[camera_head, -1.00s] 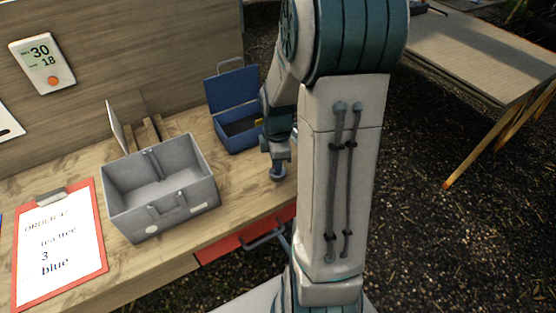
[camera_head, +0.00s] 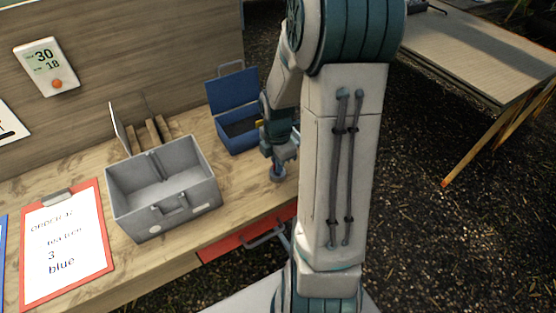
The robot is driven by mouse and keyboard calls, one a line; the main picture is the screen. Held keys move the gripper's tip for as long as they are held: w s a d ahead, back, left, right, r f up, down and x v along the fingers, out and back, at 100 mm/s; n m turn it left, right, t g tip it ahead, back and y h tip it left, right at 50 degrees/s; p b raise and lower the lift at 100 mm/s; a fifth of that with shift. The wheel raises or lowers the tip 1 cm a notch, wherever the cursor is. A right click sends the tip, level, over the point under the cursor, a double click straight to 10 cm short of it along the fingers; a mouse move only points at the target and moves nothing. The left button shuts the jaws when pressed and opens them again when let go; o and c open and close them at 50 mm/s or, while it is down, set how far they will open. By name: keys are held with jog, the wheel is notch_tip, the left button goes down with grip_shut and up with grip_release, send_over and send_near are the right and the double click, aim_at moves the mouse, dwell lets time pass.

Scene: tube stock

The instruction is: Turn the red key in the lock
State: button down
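I cannot make out a red key or a lock in the head view. A red drawer front (camera_head: 230,247) with a grey bar handle (camera_head: 265,236) shows under the bench edge, partly hidden by my arm. My gripper (camera_head: 278,174) points down over the right front part of the bench, to the right of the grey box and in front of the blue box. It is small and partly hidden by my arm, so I cannot tell whether its fingers are open or shut or hold anything.
An open grey box (camera_head: 150,215) and an open blue box (camera_head: 232,92) stand on the wooden bench (camera_head: 128,262). A red clipboard (camera_head: 106,262) with an order sheet lies at left. Another table (camera_head: 480,50) stands at upper right over dark gravel.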

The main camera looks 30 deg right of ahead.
jog(key=shift+n+p, duration=0.85)
jog(key=shift+n, duration=0.55)
jog(key=shift+m, duration=1.5)
jog(key=c, duration=1.5)
grip_release()
jog(key=shift+c, duration=0.2)
jog(key=shift+r, duration=0.1)
notch_tip(320, 180, up, 14)
jog(key=s+a+r+m+t, duration=0.1)
jog(key=s+a+r+m, duration=0.1)
jog(key=s+a+m, duration=0.4)
jog(key=s+a+r+m+t, duration=0.2)
jog(key=s+a+m, duration=0.4)
jog(key=m, duration=0.6)
jog(key=shift+s+r, duration=0.4)
jog(key=shift+r, duration=0.1)
